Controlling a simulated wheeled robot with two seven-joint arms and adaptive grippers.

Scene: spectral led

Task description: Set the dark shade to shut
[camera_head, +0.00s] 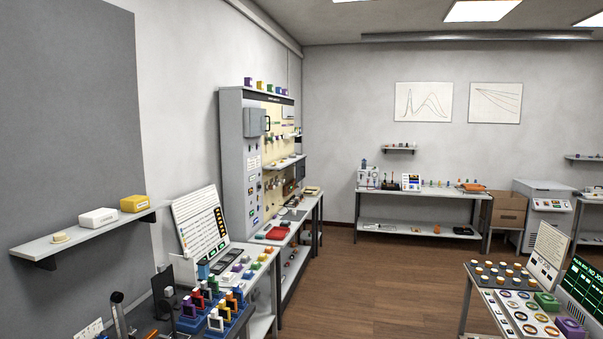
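I cannot make out with certainty which thing is the dark shade. A thin dark upright panel (162,284) stands on the near left bench, beside a small light block. A large dark grey flat area (70,110) covers part of the left wall; whether it is a shade or paint I cannot tell. Neither of my grippers shows in the head view.
A wall shelf (90,237) with small boxes juts out at the left. A blue rack (215,318) of coloured pieces sits on the near left bench. A tall grey cabinet (231,150) stands beyond. Another bench is at right; the wooden floor (390,290) between is clear.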

